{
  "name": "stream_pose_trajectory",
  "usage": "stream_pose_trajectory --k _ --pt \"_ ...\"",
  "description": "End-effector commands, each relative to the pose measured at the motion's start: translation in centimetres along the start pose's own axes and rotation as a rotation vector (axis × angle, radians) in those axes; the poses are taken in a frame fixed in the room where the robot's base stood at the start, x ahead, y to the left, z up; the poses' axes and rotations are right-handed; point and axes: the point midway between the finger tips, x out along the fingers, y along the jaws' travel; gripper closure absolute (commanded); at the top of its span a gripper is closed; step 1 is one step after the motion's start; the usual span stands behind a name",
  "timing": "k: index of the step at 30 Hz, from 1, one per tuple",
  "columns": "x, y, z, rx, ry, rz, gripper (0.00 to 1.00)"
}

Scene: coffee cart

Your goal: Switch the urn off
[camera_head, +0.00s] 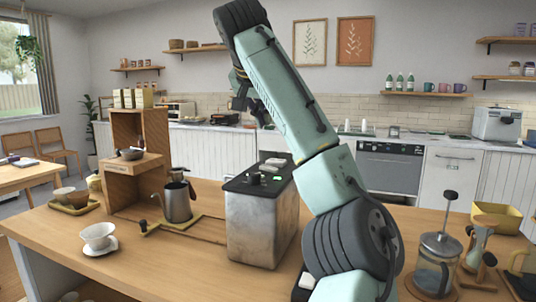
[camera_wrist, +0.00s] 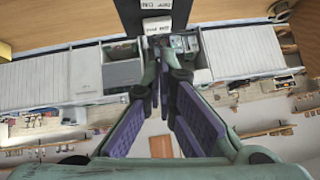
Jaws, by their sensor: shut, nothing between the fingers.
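The urn (camera_head: 258,225) is a boxy metal body with a dark top, standing on the counter left of my arm in the head view. A green light (camera_head: 277,178) glows on its top, near small pale labels (camera_head: 275,162). In the wrist view, a dark strip, apparently the urn's top (camera_wrist: 129,14), shows at the upper edge with white labels (camera_wrist: 166,5). My gripper (camera_head: 264,122) hangs above and behind the urn in the head view, apart from it. In the wrist view its fingers (camera_wrist: 164,75) come together with nothing between them. The switch's position is too small to tell.
A gooseneck kettle (camera_head: 177,201) stands left of the urn, beside a wooden shelf unit (camera_head: 155,130). A white dripper (camera_head: 98,236) sits at the front left. A French press (camera_head: 435,262) stands on the right.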

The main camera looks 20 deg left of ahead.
Motion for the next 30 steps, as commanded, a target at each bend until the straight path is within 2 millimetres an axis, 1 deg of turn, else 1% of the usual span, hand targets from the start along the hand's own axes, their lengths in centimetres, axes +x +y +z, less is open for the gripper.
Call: stream_pose_trajectory --k 4,7,11,15,19,21,24,30 --pt "0.6 0.0 0.0 0.0 -0.001 0.0 1.0" --pt "1.9 0.0 -0.1 0.0 -0.002 0.001 1.0" --pt "4.4 0.1 -0.1 0.0 -0.001 0.003 1.0" --pt "7.5 0.0 -0.1 -0.001 -0.002 0.002 1.0" --pt "10.1 0.0 -0.1 0.0 -0.002 0.001 1.0" --pt "11.0 0.1 0.9 -0.003 0.001 0.001 1.0" --pt "11.9 0.0 1.8 -0.003 0.0 -0.001 1.0" --pt "12.7 0.0 2.8 -0.001 0.0 -0.001 1.0"
